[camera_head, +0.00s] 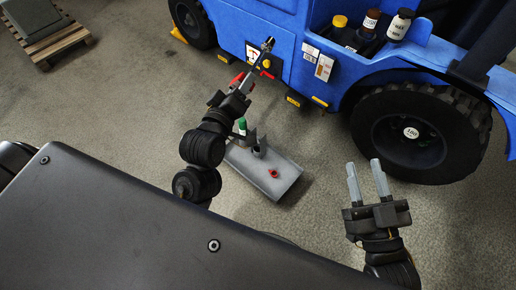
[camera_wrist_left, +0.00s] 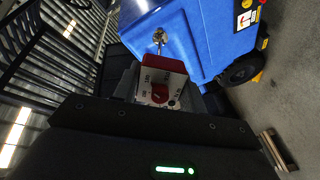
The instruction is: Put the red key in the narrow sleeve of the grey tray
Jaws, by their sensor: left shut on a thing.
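My left gripper (camera_head: 254,72) is shut on the red key, raised beyond the grey tray and close to the blue vehicle. In the left wrist view the red key (camera_wrist_left: 166,67) shows as a red body between the fingers, with a metal tip pointing away. The narrow sleeve cannot be told for sure. My right gripper (camera_head: 365,168) is open and empty.
A green-topped item (camera_head: 242,126) stands at the tray's far left, partly behind my arm. The blue vehicle (camera_head: 290,60) with a large black wheel (camera_head: 410,134) fills the back right. Bottles (camera_head: 370,22) stand in its recess. A pallet (camera_head: 60,43) lies far left; floor between is clear.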

